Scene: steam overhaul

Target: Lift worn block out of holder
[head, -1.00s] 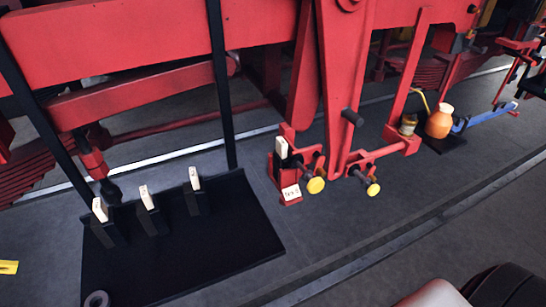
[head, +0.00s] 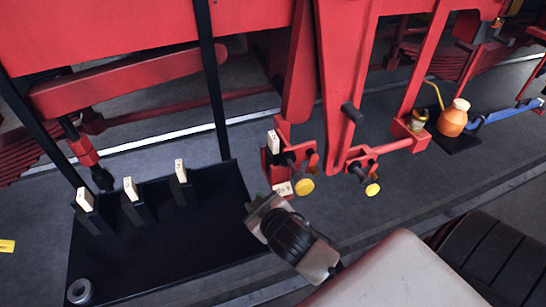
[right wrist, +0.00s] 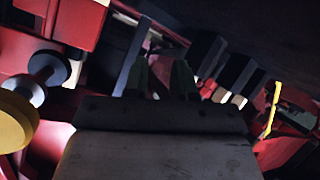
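A pale block (head: 273,142) stands upright in the red holder (head: 267,163) at the foot of the red frame in the head view. A small white label (head: 283,188) sits low on the holder, partly covered by my gripper. My right gripper (head: 252,202) is just in front of and below the holder, apart from the block. In the right wrist view its two dark fingers (right wrist: 160,80) stand apart with nothing clear between them. That view is dark, and I cannot make out the block in it. My left gripper is not in view.
A black mat (head: 160,245) at left carries several dark stands with pale blocks (head: 131,188) and a grey ring (head: 79,291). Yellow-ended knobs (head: 304,186) stick out right of the holder. An orange jug (head: 453,118) and a brass pot (head: 419,118) stand farther right.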

